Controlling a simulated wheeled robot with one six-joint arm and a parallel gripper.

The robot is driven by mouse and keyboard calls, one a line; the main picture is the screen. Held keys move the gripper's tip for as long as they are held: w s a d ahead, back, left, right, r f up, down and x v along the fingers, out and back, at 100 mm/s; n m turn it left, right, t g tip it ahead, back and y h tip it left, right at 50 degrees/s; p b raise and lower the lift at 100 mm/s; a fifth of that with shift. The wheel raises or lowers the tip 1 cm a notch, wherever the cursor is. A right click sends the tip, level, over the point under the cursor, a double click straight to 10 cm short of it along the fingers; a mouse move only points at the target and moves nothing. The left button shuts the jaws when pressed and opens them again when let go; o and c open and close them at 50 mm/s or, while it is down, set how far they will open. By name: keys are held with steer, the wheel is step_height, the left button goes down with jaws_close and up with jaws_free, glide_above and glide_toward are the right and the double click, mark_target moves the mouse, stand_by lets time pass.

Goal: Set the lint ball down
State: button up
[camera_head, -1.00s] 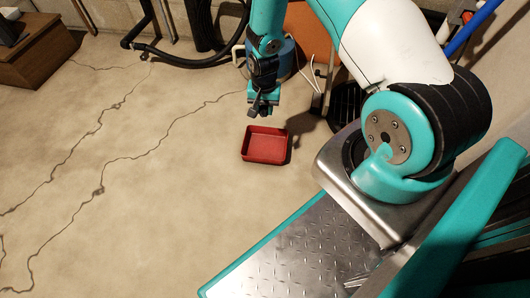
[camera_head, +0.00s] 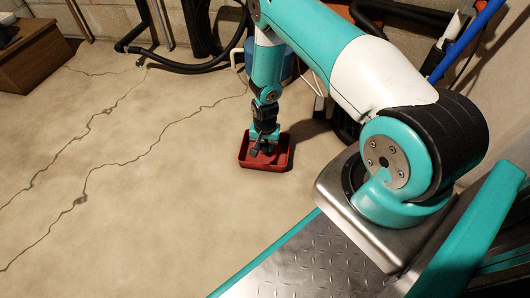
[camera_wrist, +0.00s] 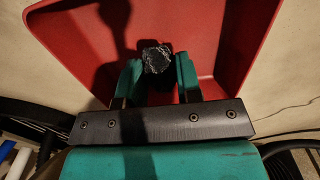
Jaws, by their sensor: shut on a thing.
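The lint ball (camera_wrist: 158,59) is a small dark grey, rough lump in the wrist view. My gripper (camera_wrist: 158,72) is shut on it, with one teal finger on each side. Behind it lies the red tray (camera_wrist: 60,52), a shallow square with raised walls. In the head view my gripper (camera_head: 262,152) points down into the red tray (camera_head: 247,163) on the floor. The lint ball cannot be made out in the head view. I cannot tell whether it touches the tray's bottom.
A wooden cabinet (camera_head: 32,55) stands at the upper left. A black hose (camera_head: 185,63) runs along the back wall, and a blue container (camera_head: 284,62) is partly hidden behind my arm. Cracked bare floor (camera_head: 130,210) lies open to the left of the tray.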

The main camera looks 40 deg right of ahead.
steer(key=shift+f+b, duration=0.55)
steer(key=shift+f, duration=0.95)
steer(key=o, duration=0.9)
steer(key=shift+o, duration=0.2)
steer(key=shift+r, duration=0.1)
step_height(320, 180, up, 12)
steer(key=p, duration=0.8)
steer(key=a+r+n+y, duration=0.15)
steer(key=a+r, duration=0.35)
steer(key=r, duration=0.5)
steer(key=a+r+n, duration=0.3)
steer(key=a+r, duration=0.2)
steer(key=r, duration=0.4)
steer(key=a+r+n+y, duration=0.1)
steer(key=a+r+n, duration=0.3)
steer(key=r, duration=0.6)
steer(key=s+a+r+n+y, duration=0.1)
steer(key=s+a+r+n, duration=0.3)
steer(key=s+r, duration=0.3)
steer(key=s+a+r+n, duration=0.4)
steer(key=s+r, duration=0.4)
steer(key=s, duration=0.7)
steer(key=shift+a+y, duration=0.3)
steer(key=shift+y, duration=0.05)
